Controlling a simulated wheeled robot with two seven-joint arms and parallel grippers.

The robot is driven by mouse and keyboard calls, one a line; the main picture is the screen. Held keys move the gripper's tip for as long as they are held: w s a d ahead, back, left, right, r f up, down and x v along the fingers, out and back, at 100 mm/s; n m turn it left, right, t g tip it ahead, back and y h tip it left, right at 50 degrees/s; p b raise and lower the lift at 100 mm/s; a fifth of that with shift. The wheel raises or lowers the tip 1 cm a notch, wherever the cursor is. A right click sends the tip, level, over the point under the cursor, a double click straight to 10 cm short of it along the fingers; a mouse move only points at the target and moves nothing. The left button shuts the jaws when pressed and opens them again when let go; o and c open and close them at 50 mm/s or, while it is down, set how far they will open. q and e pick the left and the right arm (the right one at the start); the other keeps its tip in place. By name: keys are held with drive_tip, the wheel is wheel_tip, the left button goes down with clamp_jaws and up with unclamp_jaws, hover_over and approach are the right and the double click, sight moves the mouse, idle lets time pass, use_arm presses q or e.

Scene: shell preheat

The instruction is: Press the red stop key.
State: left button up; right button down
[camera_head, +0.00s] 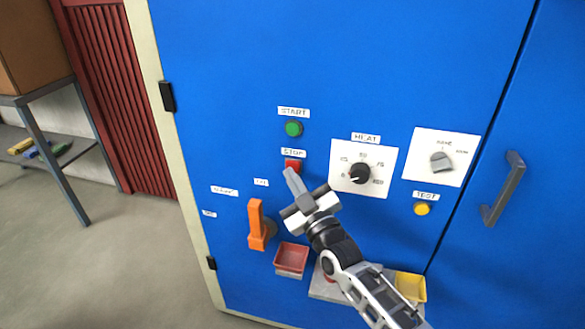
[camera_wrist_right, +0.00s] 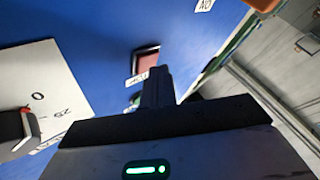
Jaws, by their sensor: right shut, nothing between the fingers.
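The red stop key (camera_head: 292,163) is on the blue cabinet front, under a white STOP label (camera_head: 293,153) and below the green start button (camera_head: 294,129). My right gripper (camera_head: 290,172) is shut and empty, with its fingertips at the lower edge of the key in the head view. In the right wrist view the key (camera_wrist_right: 146,58) shows as a dark red square just beyond the shut fingers (camera_wrist_right: 157,85). I cannot tell whether the fingertips touch it. My left gripper is not in view.
Near the key are the HEAT dial (camera_head: 360,173), an orange lever (camera_head: 256,225), a yellow TEST button (camera_head: 422,208) and a grey selector knob (camera_head: 441,161). A red tray (camera_head: 291,258) and a yellow tray (camera_head: 411,287) sit below. A door handle (camera_head: 503,188) is at right.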

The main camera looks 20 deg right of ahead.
drive_tip(key=shift+w+d, duration=0.25)
drive_tip(key=shift+w, duration=0.15)
idle(0.7)
drive_tip(key=shift+s, duration=0.1)
drive_tip(key=shift+s+a+p, duration=0.4)
drive_tip(key=shift+s+a, duration=0.1)
drive_tip(key=shift+s, duration=0.15)
drive_tip(key=s+a+p, duration=0.1)
drive_tip(key=s+a, duration=0.1)
drive_tip(key=s+p, duration=0.1)
drive_tip(key=s, duration=0.1)
drive_tip(key=shift+s+a+p, duration=0.1)
drive_tip(key=shift+a+p, duration=0.25)
drive_tip(key=shift+a, duration=0.05)
